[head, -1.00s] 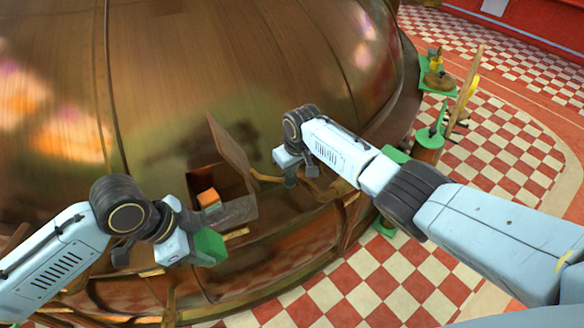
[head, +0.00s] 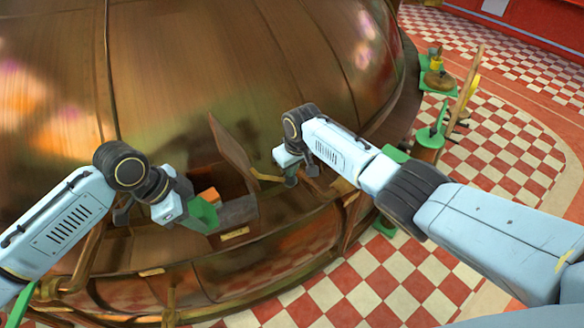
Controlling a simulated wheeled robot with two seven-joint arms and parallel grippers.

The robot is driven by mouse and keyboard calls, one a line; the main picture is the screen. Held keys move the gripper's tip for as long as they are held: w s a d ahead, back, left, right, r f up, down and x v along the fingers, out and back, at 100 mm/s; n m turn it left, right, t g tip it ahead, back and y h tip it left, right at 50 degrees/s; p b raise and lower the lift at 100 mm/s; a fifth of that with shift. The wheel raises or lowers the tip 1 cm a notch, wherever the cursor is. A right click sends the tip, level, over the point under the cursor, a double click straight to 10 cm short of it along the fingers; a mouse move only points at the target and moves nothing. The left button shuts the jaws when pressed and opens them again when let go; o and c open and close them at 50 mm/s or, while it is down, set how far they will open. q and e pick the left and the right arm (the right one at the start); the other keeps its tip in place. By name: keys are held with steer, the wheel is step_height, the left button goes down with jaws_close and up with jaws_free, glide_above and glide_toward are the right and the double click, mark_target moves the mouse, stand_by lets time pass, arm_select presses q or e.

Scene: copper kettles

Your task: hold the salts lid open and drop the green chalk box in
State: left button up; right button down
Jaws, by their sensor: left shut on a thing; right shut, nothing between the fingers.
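The salts bin (head: 238,212) is a dark open box set against the copper kettle. Its brown lid (head: 231,150) stands raised at the bin's right side, with a wooden handle (head: 266,177) sticking out to the right. An orange block (head: 208,195) shows inside the bin. My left gripper (head: 188,207) is shut on the green chalk box (head: 202,217), held at the bin's front left edge and partly covering it. I cannot tell whether the box touches the rim. My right gripper (head: 290,178) is shut and empty, beside the outer end of the handle; contact is unclear.
The large copper kettle (head: 200,60) fills the back and left. Green stands (head: 436,80) with small items are at the right. A checkered floor (head: 340,295) lies open in front and to the right.

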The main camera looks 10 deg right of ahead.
arm_select(q)
steer(key=w+a, duration=0.1)
steer(key=w, duration=0.8)
steer(key=shift+w+a, duration=0.25)
steer(key=shift+w, duration=0.15)
steer(key=shift+f, duration=0.1)
steer(key=o, duration=1.3)
steer(key=o, duration=0.4)
steer(key=shift+o, duration=0.2)
steer(key=s+d+r, duration=0.1)
steer(key=s, duration=0.9)
steer(key=s+d+r, duration=0.2)
steer(key=s, duration=0.8)
steer(key=shift+w, duration=0.1)
